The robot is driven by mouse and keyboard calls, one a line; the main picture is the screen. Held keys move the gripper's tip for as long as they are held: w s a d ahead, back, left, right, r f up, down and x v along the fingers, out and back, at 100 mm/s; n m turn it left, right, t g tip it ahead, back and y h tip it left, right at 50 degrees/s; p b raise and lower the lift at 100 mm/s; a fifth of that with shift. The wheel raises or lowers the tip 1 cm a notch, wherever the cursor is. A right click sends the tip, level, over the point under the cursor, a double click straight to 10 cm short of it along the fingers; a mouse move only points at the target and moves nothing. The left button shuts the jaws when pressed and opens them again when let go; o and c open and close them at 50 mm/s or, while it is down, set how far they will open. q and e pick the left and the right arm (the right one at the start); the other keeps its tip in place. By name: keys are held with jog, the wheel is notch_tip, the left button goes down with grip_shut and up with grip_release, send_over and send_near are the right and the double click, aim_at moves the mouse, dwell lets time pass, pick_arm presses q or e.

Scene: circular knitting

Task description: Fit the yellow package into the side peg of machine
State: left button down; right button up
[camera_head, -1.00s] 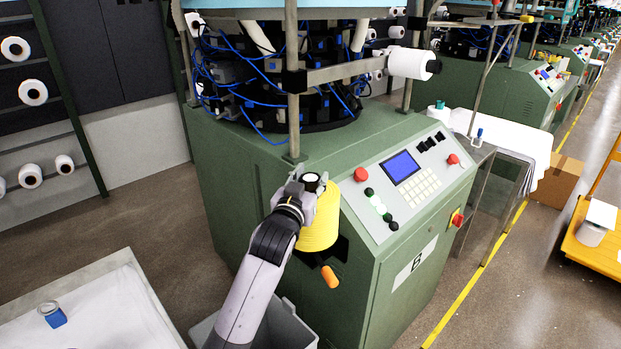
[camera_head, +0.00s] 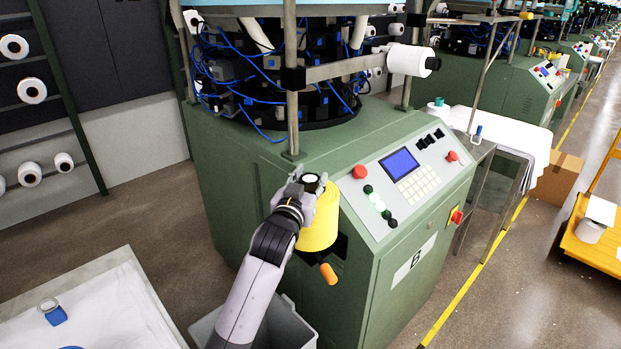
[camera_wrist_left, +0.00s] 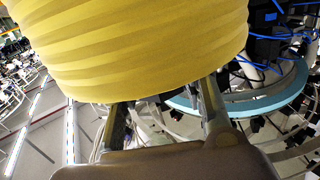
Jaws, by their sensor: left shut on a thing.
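The yellow package (camera_head: 320,222) is a yarn cone held upright by my left gripper (camera_head: 309,183) at its top end. It also fills the top of the left wrist view (camera_wrist_left: 150,45), where the gripper's fingers (camera_wrist_left: 165,112) reach up to it. The package is in front of the green machine (camera_head: 245,175), by the corner left of the control panel. An orange-tipped peg (camera_head: 328,274) sticks out of the machine just below the package. Whether the two touch cannot be told. A white yarn cone (camera_head: 408,60) sits on an upper side arm of the machine. My right gripper is not in view.
A grey bin (camera_head: 290,328) stands on the floor below the package. A white-topped table (camera_head: 105,305) with a small blue object (camera_head: 55,314) is at lower left. The control panel (camera_head: 405,185) is close on the right. A cone rack (camera_head: 75,120) stands at far left.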

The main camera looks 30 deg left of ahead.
pick_arm(q)
jog(key=shift+d+f, duration=0.2)
jog(key=shift+f, duration=0.5)
jog(key=shift+d+f, duration=0.15)
jog(key=shift+f, duration=0.5)
dwell(1.5)
jog(key=shift+a+r+p, duration=0.35)
jog(key=shift+a+p, duration=0.05)
jog(key=shift+a, duration=0.05)
jog(key=shift+r, duration=0.25)
jog(key=shift+r+p, duration=0.45)
jog(key=shift+p, duration=0.1)
jog(key=shift+s+r+p, duration=0.1)
jog(key=shift+r+p, duration=0.45)
jog(key=shift+r, duration=0.15)
jog(key=shift+r+p, duration=0.65)
jog(key=shift+r, duration=0.05)
jog(key=shift+r+p, duration=2.85)
jog(key=shift+r, duration=0.15)
